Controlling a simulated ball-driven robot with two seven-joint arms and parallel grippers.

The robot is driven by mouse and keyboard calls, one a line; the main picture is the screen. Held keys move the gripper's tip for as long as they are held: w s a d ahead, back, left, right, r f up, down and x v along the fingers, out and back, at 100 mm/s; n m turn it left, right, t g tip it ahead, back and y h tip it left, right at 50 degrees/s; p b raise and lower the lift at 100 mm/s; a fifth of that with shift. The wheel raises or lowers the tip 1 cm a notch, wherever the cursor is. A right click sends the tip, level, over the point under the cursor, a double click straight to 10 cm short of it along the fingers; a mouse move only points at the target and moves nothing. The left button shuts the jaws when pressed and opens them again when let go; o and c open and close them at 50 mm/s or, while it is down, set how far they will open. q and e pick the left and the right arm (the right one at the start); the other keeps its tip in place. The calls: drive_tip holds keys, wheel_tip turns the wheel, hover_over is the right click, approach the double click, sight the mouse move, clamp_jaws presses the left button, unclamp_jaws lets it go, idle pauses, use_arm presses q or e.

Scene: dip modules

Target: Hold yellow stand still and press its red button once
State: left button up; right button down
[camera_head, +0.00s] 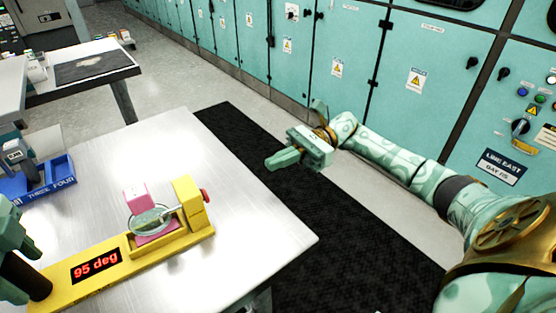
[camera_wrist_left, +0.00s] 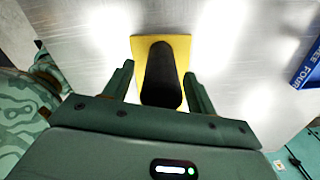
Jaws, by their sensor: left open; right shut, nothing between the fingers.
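The yellow stand (camera_head: 120,278) lies along the front of the metal table, with a red "95 deg" display (camera_head: 96,266). At its right end is a yellow block (camera_head: 187,198) with the red button (camera_head: 206,195) on its right side. A black post (camera_head: 28,278) rises from the stand's left end. My left gripper (camera_wrist_left: 159,71) is open, its fingers on either side of the black post (camera_wrist_left: 161,78); contact cannot be told. My right gripper (camera_head: 283,158) is shut and empty, beyond the table's right edge, apart from the button.
A blue tray (camera_head: 45,187) marked "THREE FOUR" holds grey items at the table's left. The table (camera_head: 215,165) is bare behind and right of the stand. A dark mat (camera_head: 330,240) covers the floor beyond. Teal cabinets (camera_head: 345,60) line the back.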

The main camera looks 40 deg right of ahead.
use_arm(q)
drive_tip(key=shift+s+r+p, duration=0.1)
drive_tip(key=shift+r+p, duration=2.95)
drive_tip(key=shift+r, duration=1.35)
use_arm(e)
wheel_tip(320, 180, up, 9)
drive_tip(key=s, duration=0.1)
drive_tip(key=shift+f+n, duration=0.15)
drive_tip(key=shift+n, duration=0.15)
use_arm(q)
drive_tip(key=shift+f, duration=0.1)
